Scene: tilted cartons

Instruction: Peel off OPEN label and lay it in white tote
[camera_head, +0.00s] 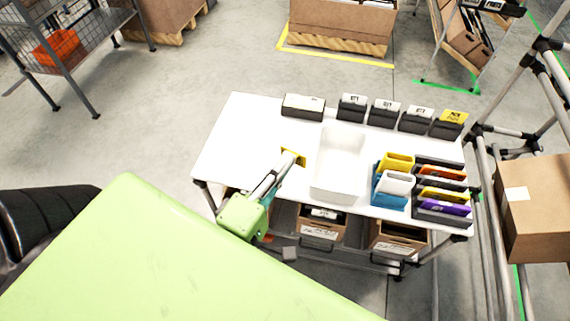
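The white tote (322,184) stands empty in the middle of the white table. My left gripper (290,160) is over the table just left of the tote, pointing away from me. A small yellow piece (299,158) shows at its fingertips; I cannot read whether it is the OPEN label, nor tell if it is held or lies on the table. The fingers are too small to tell open from shut. A holder with a yellow label card (454,116) stands at the table's back right; its print is not readable. My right gripper is not in view.
Several black holders with white cards, one of them (303,106) at the left, line the back edge. Blue, white and yellow bins (391,190) and a colored rack (441,194) crowd the right. Cartons (320,225) sit below. The table's left part (235,140) is clear.

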